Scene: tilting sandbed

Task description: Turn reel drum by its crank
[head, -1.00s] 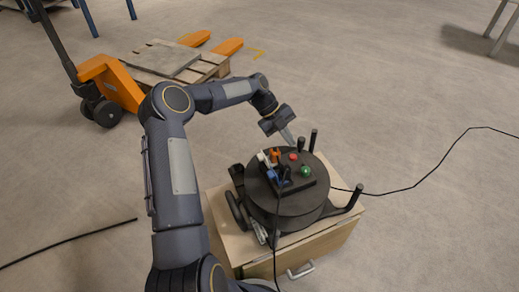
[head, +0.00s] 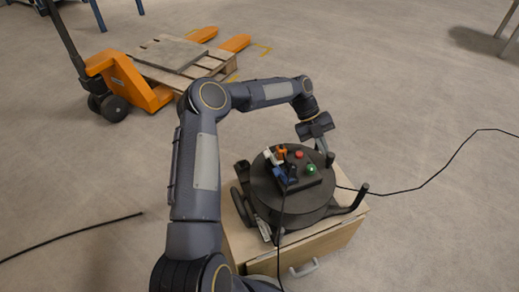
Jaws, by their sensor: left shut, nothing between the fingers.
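The reel drum (head: 264,200) is a dark, round drum lying flat on a wooden cabinet. A dark panel on top carries a red button (head: 299,155), a green button (head: 311,169), and white, orange and blue plugs. A short black post (head: 330,160) stands at the drum's far right side; I cannot tell whether it is the crank handle. My left gripper (head: 321,146) reaches over from the left, shut and empty, pointing down beside this post and the drum's far right rim. Whether it touches either is unclear. My right gripper is not in view.
The wooden cabinet (head: 325,245) has a grey handle on its front. A black arm with an upright peg (head: 364,189) sticks out to the right. Black cables run over the floor. An orange pallet truck (head: 132,82) and wooden pallet stand behind left. The floor at right is mostly clear.

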